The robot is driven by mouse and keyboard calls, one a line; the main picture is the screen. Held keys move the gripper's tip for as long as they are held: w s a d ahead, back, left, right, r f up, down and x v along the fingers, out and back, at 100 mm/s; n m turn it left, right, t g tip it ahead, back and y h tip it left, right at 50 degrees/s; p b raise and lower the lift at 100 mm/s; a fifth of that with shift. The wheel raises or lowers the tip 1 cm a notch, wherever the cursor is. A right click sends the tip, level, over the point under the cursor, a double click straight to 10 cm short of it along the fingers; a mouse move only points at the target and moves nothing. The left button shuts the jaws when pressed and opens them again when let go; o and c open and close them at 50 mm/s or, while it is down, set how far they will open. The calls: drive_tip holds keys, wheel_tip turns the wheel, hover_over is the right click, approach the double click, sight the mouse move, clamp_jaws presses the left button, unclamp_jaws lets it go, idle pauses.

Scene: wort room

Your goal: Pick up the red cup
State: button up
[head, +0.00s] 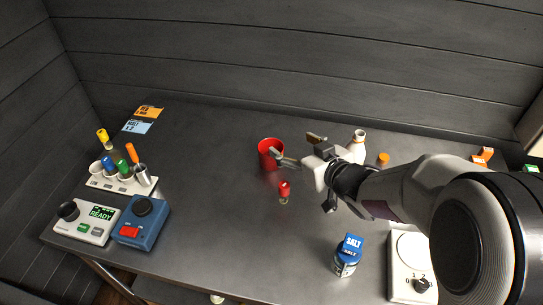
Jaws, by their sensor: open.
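The red cup (266,160) stands upright near the middle of the dark table, with its open top facing up. My gripper (296,147) is just to the right of the cup. Its two fingers are spread apart and point left, and nothing shows between them. One fingertip lies close to the cup's right side; I cannot tell whether it touches. The right edge of the cup is partly behind that fingertip.
A small red-capped vial (284,191) stands just below the cup. A white bottle (358,140) and an orange cap (383,158) are behind my arm. A salt jar (346,258) stands in front. A tool rack (123,184) and two devices (86,219) sit at left. The table's centre-left is clear.

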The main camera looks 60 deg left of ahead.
sight(264, 144)
drive_tip(key=shift+s+a+f+n+g, duration=0.1)
drive_tip(key=shift+s+f+n+g, duration=0.25)
drive_tip(key=shift+f, duration=0.3)
drive_tip(key=shift+s+f+n+g, duration=0.25)
drive_tip(key=shift+s+f+n, duration=0.2)
drive_tip(key=shift+f, duration=0.2)
drive_tip(key=shift+a, duration=0.1)
drive_tip(key=shift+x, duration=1.2)
drive_tip(key=shift+s+x, duration=0.2)
drive_tip(key=shift+x, duration=0.65)
drive_tip(key=shift+s+x, duration=0.15)
drive_tip(key=shift+x, duration=1.6)
drive_tip(key=c, duration=1.3)
